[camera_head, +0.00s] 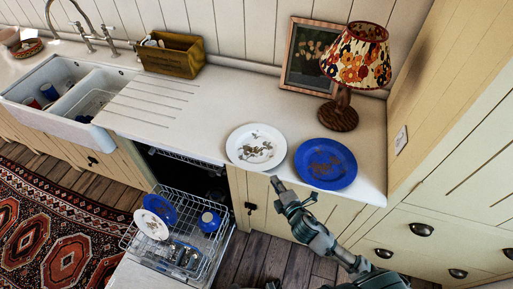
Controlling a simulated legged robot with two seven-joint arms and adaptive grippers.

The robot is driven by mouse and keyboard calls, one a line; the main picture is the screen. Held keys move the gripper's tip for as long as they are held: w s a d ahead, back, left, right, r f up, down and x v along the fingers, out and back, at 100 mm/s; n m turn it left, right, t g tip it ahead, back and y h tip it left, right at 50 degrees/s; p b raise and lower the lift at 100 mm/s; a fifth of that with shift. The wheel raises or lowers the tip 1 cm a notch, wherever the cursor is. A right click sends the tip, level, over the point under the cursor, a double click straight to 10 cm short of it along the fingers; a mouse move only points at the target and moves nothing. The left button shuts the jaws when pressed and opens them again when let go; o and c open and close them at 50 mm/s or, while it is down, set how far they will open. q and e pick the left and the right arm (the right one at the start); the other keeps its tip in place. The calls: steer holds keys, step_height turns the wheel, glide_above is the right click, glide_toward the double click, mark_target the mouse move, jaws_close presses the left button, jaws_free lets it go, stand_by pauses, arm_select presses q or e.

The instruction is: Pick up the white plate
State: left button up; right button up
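A white plate (248,134) with brown food marks lies flat on the counter, left of a blue plate (309,171) that also has brown marks. Another white plate (151,226) stands tilted in the open dishwasher rack, in front of a blue plate (161,207). My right gripper (290,190) is just in front of the counter edge, below the gap between the two counter plates. It looks empty and apart from both plates. Its fingers are small and seen at an angle, so their opening is unclear. My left gripper is not in view.
The dishwasher rack (133,241) is pulled out below the counter and holds a blue cup (209,221). A lamp (339,112) and picture frame (303,60) stand behind the plates. A sink (59,119) and wooden box (170,56) are left. The counter between is clear.

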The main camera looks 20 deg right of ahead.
mark_target(265, 168)
steer(key=x, duration=0.5)
steer(key=a+x, duration=0.1)
steer(key=x, duration=0.1)
steer(key=shift+w+a, duration=0.1)
steer(key=shift+w, duration=0.2)
steer(key=shift+w+f, duration=0.2)
steer(key=shift+w, duration=0.3)
steer(key=shift+s+d, duration=0.1)
steer(key=shift+d, duration=0.15)
jaws_close()
steer(key=shift+a+r, duration=0.1)
steer(key=shift+a, duration=0.05)
